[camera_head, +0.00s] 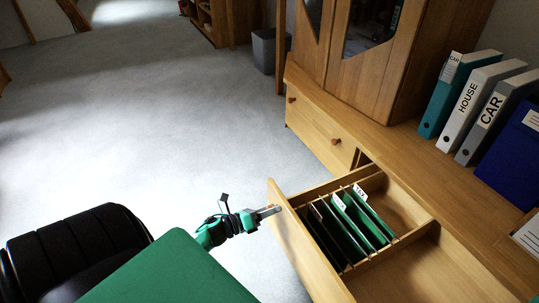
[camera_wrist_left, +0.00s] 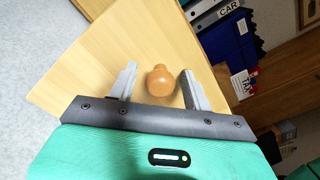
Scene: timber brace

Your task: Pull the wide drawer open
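The wide wooden drawer (camera_head: 313,252) stands well out from the cabinet, its inside showing. It holds green hanging files (camera_head: 352,222) and bare compartments; its near end is cut off by the frame. My left gripper (camera_head: 274,211) is at the outer face of the drawer front, near its far end. In the left wrist view, the round wooden knob (camera_wrist_left: 159,80) on the drawer front (camera_wrist_left: 130,45) sits between the two fingers of the open left gripper (camera_wrist_left: 158,85). A gap shows on each side of the knob. My right gripper is not in view.
A closed drawer (camera_head: 317,127) with two knobs is farther along the cabinet. Binders (camera_head: 467,96) stand on the cabinet top (camera_head: 420,155). A grey bin (camera_head: 264,50) stands at the back. The carpet (camera_head: 130,120) left of the drawer is clear.

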